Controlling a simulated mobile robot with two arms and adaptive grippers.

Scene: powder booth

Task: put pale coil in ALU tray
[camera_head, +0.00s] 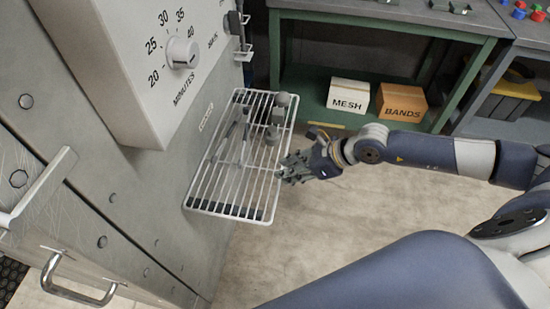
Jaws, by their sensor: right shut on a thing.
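My right gripper (292,170) reaches in from the right and is at the right edge of a white wire rack (229,190). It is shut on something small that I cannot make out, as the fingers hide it. I cannot tell a pale coil apart in this view, and I see no tray marked ALU. My left gripper is not in view.
Grey and dark parts (283,98) lie at the rack's far end. A grey cabinet with a MINUTES dial (182,53) stands at left. MESH (348,95) and BANDS (402,103) boxes sit on a green shelf behind. The floor right of the rack is clear.

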